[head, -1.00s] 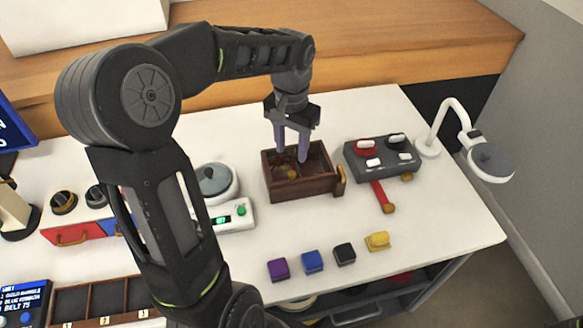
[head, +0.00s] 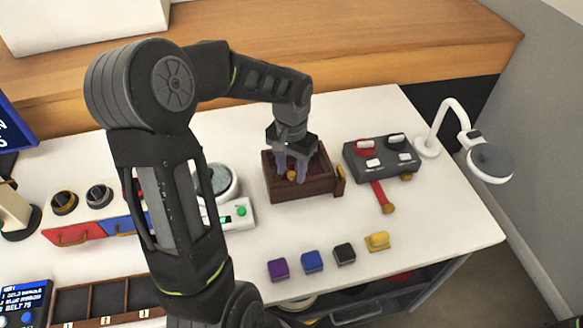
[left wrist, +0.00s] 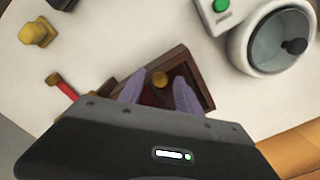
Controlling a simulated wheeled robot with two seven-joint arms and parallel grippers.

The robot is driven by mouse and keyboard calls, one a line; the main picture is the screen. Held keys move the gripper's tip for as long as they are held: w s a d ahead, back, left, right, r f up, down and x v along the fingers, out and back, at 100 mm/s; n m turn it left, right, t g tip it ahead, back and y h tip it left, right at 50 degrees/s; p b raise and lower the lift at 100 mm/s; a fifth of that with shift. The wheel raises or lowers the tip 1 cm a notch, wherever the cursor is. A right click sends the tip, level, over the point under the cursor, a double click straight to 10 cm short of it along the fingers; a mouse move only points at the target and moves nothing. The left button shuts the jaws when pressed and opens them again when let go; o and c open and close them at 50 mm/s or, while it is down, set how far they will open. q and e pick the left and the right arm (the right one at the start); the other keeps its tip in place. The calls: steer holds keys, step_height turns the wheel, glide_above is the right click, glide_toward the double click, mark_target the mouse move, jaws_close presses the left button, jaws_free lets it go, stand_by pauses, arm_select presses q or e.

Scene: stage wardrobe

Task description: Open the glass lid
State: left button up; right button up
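A dark brown wooden box (head: 313,190) sits mid-table with a small gold knob (head: 291,175) at its middle. In the left wrist view the knob (left wrist: 160,79) shows over a dark reddish interior; I cannot clearly make out a glass pane on the box. My left gripper (head: 291,175) points down over the box, its two purple-grey fingers apart on either side of the knob. In the left wrist view a gap shows between each finger and the knob. A round white device (left wrist: 246,50) has a clear, glassy lid (left wrist: 277,42) with a black knob. My right gripper is not in view.
A grey switch panel (head: 372,158) with a red lever and a white lamp (head: 427,147) stand right of the box. Several small coloured blocks (head: 312,261) lie in front. A drawer unit (head: 82,222) is at left.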

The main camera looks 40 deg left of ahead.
arm_select(q)
jaws_close()
stand_by(1.2)
